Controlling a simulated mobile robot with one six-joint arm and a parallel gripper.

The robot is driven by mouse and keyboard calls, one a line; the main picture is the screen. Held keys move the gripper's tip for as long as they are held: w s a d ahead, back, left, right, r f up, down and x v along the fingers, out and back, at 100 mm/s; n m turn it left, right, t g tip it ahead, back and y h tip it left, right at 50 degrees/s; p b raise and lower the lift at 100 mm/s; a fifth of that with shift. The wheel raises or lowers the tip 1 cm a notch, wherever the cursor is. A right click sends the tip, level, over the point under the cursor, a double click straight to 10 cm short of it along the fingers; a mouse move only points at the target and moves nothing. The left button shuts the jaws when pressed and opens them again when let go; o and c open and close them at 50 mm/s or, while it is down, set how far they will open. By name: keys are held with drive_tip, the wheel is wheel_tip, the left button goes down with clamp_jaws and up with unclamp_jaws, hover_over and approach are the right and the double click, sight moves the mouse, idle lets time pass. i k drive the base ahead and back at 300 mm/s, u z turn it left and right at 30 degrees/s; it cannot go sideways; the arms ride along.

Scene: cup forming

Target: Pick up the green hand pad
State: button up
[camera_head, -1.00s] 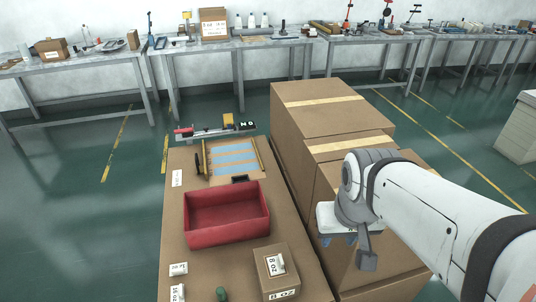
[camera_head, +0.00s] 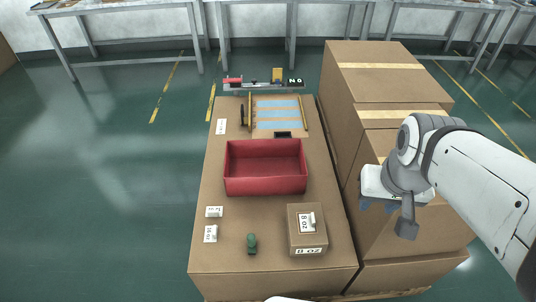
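The green hand pad (camera_head: 252,243) is a small dark green piece with a knob-like top. It stands near the front edge of the brown table (camera_head: 225,258), left of a cardboard box. My gripper (camera_head: 377,208) is at the right, above the tall cardboard boxes and well apart from the pad. Its bluish fingers are small and partly hidden under the white housing. They show a gap between them and hold nothing that I can see.
A red bin (camera_head: 265,185) stands mid-table, behind the pad. A labelled cardboard box (camera_head: 306,240) is close right of it. White labelled blocks (camera_head: 210,233) lie to its left. Tall cardboard boxes (camera_head: 385,95) line the right side. Open green floor (camera_head: 100,200) is at left.

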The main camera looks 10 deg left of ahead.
sight(250, 238)
drive_tip(key=z, duration=1.2)
drive_tip(key=k, duration=1.35)
drive_tip(key=u, duration=1)
drive_tip(key=i, duration=1)
drive_tip(key=u, duration=0.05)
